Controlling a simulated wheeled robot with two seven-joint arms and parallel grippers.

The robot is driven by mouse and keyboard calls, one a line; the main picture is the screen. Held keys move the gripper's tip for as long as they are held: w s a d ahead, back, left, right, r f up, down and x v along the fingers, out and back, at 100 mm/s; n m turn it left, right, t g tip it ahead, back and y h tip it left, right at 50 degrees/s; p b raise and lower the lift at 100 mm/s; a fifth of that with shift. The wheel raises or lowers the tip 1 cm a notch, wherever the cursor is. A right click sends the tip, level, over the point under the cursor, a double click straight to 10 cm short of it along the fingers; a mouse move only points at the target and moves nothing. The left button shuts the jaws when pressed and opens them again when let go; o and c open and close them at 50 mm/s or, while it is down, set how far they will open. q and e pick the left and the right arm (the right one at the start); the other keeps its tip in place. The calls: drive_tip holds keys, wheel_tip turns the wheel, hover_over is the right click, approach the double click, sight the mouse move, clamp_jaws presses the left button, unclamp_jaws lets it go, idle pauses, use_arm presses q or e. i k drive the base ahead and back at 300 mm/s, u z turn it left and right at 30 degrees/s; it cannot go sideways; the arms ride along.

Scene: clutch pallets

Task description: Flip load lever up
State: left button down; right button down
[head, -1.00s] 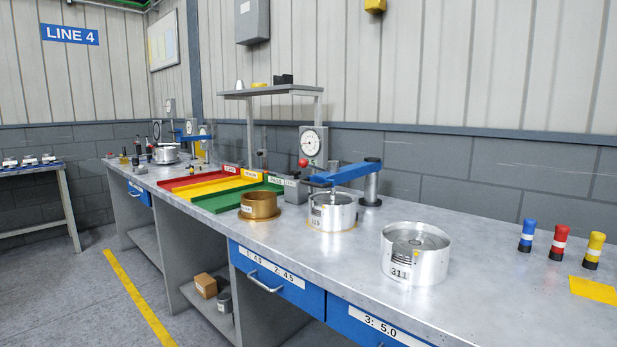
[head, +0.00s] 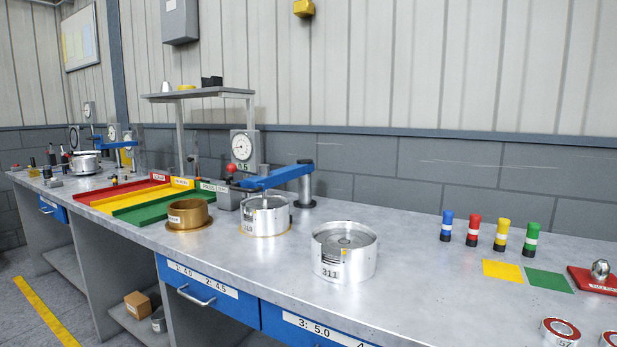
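A small lever with a red ball knob (head: 231,168) stands at the near station, just left of the blue press arm (head: 277,178). A grey block (head: 229,197) is below the knob. The blue arm reaches from a dark post (head: 305,186) over a silver cylinder (head: 265,216). A dial gauge (head: 243,148) stands behind it and a label under it seems to read 0.5. Whether the red-knobbed lever is the load lever I cannot tell for sure. Neither of my grippers is in view.
A silver cylinder marked 311 (head: 344,252) and a brass cup (head: 188,214) stand on the metal bench (head: 430,275). Red, yellow and green trays (head: 155,208) lie at left. Several coloured markers (head: 474,230) and a red pad (head: 590,281) are at right. The front middle is fairly clear.

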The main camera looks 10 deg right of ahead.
sight(231, 168)
drive_tip(key=z, duration=0.65)
drive_tip(key=i, duration=0.5)
drive_tip(key=u, duration=0.05)
